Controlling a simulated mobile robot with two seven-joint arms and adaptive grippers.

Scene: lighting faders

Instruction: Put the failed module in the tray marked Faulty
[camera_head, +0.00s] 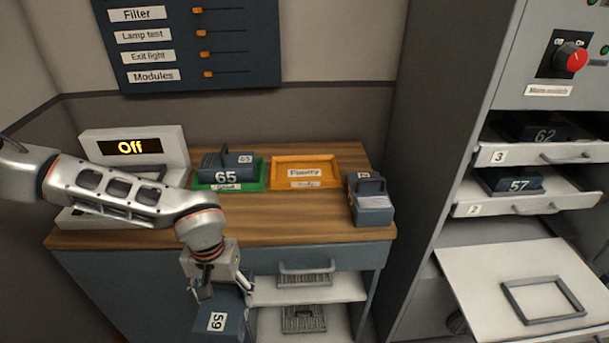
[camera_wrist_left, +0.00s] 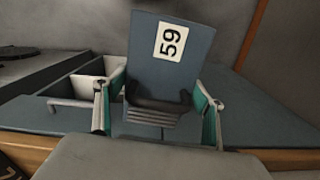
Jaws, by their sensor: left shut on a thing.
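My left gripper (camera_head: 207,291) is shut on the dark blue-grey module marked 59 (camera_head: 222,323), held in front of the bench's lower front. In the left wrist view the module 59 (camera_wrist_left: 165,60) sits with its handle between the two fingers (camera_wrist_left: 155,105). The orange tray marked Faulty (camera_head: 305,172) lies on the wooden bench top and is empty. A green tray (camera_head: 250,186) to its left carries module 65 (camera_head: 226,172); its label is only partly legible. My right gripper is out of view.
Another module (camera_head: 372,204) stands at the bench's right end. A tester showing "Off" (camera_head: 130,147) is at the left, partly behind my arm. The cabinet at right has drawers with modules 62 (camera_head: 540,131) and 57 (camera_head: 515,183), and a pulled-out shelf with an empty frame (camera_head: 543,300).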

